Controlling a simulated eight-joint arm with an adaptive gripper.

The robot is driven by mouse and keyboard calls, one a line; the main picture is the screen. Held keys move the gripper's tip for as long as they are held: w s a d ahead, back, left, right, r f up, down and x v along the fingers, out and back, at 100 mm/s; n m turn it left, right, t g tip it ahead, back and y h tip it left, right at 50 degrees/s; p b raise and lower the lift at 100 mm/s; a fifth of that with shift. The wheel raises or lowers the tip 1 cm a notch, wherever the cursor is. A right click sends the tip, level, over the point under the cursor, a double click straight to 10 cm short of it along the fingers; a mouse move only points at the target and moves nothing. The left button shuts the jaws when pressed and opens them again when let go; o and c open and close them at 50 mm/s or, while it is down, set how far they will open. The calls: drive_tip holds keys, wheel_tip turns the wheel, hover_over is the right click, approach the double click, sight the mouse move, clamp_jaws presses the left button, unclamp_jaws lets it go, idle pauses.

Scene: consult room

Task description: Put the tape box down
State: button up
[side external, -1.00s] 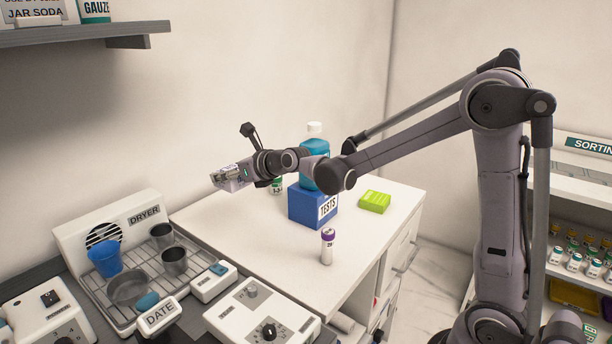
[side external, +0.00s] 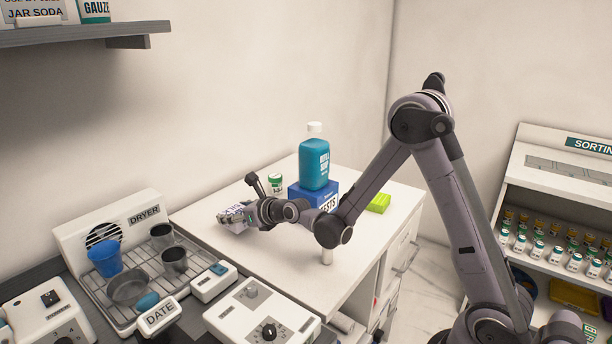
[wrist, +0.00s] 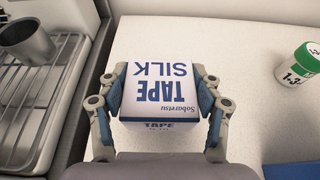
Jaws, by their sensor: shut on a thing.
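The tape box (wrist: 160,85) is a small white box with blue "TAPE SILK" lettering. In the wrist view it sits between the two fingers of my gripper (wrist: 160,105), which is shut on its sides. In the side view my gripper (side external: 232,217) is low over the left part of the white counter (side external: 255,255), between the dryer rack and the blue TESTS box. The tape box is mostly hidden by the gripper there. I cannot tell whether the box touches the counter.
A teal bottle (side external: 314,165) stands on the blue TESTS box (side external: 298,197). A small green-capped jar (side external: 276,184) stands beside it, also in the wrist view (wrist: 300,65). A green box (side external: 379,203) lies farther right. The dryer rack (side external: 190,284) holds metal cups.

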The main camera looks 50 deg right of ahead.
drive_tip(key=shift+f, duration=1.05)
drive_tip(key=shift+f, duration=0.1)
drive_tip(key=o, duration=1.1)
drive_tip(key=shift+o, duration=0.2)
